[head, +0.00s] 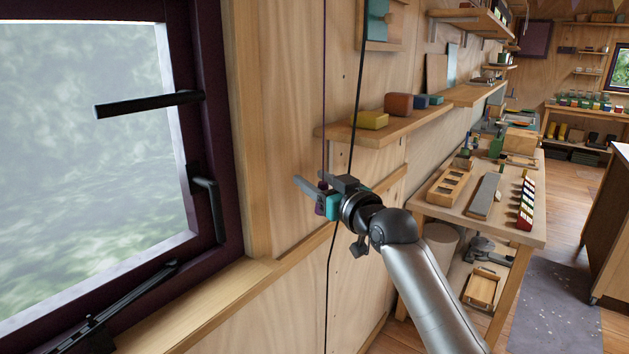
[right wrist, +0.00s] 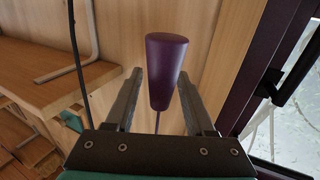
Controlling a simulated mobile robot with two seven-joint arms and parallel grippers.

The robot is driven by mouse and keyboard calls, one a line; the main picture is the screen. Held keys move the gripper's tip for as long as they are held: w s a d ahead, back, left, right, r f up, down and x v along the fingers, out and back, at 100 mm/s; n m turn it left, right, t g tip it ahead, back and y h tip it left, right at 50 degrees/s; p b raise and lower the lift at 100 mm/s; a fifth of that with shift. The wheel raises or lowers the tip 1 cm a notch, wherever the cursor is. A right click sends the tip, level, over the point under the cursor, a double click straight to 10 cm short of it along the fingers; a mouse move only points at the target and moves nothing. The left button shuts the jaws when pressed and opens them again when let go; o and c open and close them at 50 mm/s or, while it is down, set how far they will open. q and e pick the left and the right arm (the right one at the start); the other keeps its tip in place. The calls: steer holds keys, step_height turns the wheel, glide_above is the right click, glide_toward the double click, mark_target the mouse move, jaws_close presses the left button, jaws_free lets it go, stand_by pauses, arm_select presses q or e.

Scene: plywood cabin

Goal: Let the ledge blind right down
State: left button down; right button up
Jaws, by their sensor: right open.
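A thin purple cord (head: 324,90) hangs down the plywood wall right of the window and runs to my right gripper. At its end is a purple tapered pull (head: 320,206), partly hidden by the gripper in the head view. My right gripper (head: 314,188) is open at the pull. In the right wrist view the purple pull (right wrist: 165,70) lies between the two spread fingers of the gripper (right wrist: 160,78), with a gap on each side. The blind itself is not in view; the glass shows uncovered. My left gripper is not in view.
A black cable (head: 356,100) runs down the wall close beside the gripper. The dark-framed window (head: 205,60) with black handles (head: 208,200) is at left. A shelf with coloured blocks (head: 400,127) is just beyond; a workbench (head: 440,205) stands at right.

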steer(key=shift+w+a, duration=0.1)
jaws_close()
stand_by(0.5)
stand_by(1.0)
